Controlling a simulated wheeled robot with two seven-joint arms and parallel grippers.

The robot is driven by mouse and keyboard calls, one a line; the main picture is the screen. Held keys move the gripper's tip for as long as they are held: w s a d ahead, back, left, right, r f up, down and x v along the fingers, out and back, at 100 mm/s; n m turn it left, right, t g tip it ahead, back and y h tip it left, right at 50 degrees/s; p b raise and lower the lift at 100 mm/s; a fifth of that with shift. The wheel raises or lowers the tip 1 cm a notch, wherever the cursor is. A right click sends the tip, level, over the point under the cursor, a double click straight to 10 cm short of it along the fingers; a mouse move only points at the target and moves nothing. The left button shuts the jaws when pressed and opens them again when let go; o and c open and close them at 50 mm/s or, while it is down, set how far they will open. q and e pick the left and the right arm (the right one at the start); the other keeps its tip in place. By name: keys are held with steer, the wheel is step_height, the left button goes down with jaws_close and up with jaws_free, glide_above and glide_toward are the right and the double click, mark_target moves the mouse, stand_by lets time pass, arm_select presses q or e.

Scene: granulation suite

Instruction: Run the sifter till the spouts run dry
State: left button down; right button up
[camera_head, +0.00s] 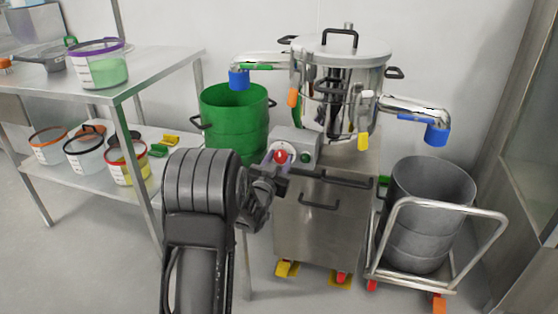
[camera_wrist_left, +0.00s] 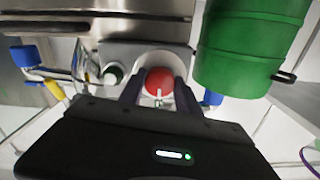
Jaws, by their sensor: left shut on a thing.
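The steel sifter (camera_head: 362,50) stands on a steel cabinet (camera_head: 325,232) against the wall. Its left spout, with a blue end (camera_head: 239,79), points down over the green drum (camera_head: 235,124). Its right spout, with a blue end (camera_head: 437,135), hangs above the grey drum (camera_head: 432,205). I see no material falling from either spout. My left gripper (camera_head: 270,168) is at the control box (camera_head: 297,141), shut on its red knob (camera_head: 281,156). In the left wrist view the red knob (camera_wrist_left: 159,81) sits between the fingers. A green button (camera_head: 305,157) is beside it. My right gripper is out of view.
A steel table (camera_head: 160,68) with tubs on its shelves stands at left. The grey drum stands on a trolley (camera_head: 452,203) at right. The cabinet has casters with red and yellow parts. Open floor lies in front of it.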

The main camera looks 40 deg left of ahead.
arm_select(q)
steer(key=shift+m, duration=0.3)
steer(key=m+b, duration=0.1)
steer(key=m, duration=0.2)
steer(key=shift+b, duration=0.3)
steer(key=m+b, duration=0.1)
steer(key=m, duration=0.3)
steer(key=shift+m, duration=0.4)
steer(key=m, duration=0.4)
steer(key=shift+m, duration=0.3)
steer(key=m, duration=0.5)
steer(key=c, duration=0.9)
jaws_free()
steer(key=shift+o, duration=0.2)
